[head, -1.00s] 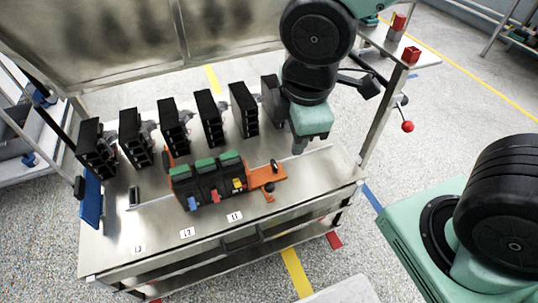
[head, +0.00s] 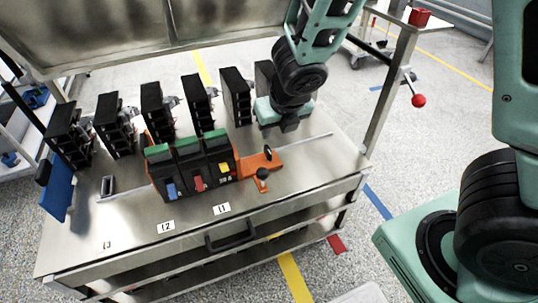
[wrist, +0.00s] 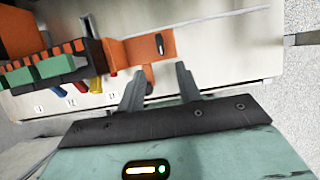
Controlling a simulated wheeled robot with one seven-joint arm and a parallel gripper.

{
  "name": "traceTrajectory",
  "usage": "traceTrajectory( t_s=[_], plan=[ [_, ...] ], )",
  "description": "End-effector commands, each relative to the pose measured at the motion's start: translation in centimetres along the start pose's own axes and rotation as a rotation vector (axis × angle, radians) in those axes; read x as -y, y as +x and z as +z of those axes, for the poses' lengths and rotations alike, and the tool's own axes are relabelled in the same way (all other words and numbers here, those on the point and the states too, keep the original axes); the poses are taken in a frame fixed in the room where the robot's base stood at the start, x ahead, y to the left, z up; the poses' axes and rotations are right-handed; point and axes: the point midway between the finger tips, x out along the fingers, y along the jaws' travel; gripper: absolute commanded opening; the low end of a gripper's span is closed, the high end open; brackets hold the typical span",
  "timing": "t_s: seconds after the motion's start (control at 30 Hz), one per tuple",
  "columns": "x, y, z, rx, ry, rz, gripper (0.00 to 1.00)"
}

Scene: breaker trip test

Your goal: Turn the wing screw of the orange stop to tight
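The orange stop (head: 257,163) sits at the right end of a row of black breakers on the bench. A black wing-shaped piece, seemingly the wing screw (head: 268,154), stands on it. It shows as a narrow dark shape in the wrist view (wrist: 159,44). A dark knob (head: 262,174) sits on an orange tab at the stop's front. My gripper (wrist: 161,70) is open and empty, its fingers apart, with the orange tab between or beyond them. In the head view my gripper (head: 290,125) hangs above and behind the stop; its fingertips are hard to make out.
Black breakers with green tops (head: 187,148) stand directly left of the stop on a metal rail. Several black units (head: 198,103) line the bench's back. A bench post with a red ball knob (head: 418,101) is at right. The bench front (head: 300,207) is clear.

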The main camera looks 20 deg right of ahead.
Motion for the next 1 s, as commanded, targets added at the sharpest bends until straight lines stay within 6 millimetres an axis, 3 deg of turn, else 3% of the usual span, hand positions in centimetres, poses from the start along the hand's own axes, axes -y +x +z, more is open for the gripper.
traceTrajectory(
  t_s=[0.03, 0.2, 0.5, 0.7, 1.0],
  plan=[
    [0.0, 1.8, -0.3, -0.001, -0.001, -0.002, 0.35],
    [0.0, 5.3, -0.3, -0.001, 0.000, -0.002, 0.35],
    [0.0, 10.2, -0.1, -0.001, 0.001, -0.001, 0.35],
    [0.0, 11.5, 0.0, 0.000, 0.002, 0.000, 0.35],
    [0.0, 11.6, 0.0, 0.001, 0.002, 0.000, 0.35]
  ],
)
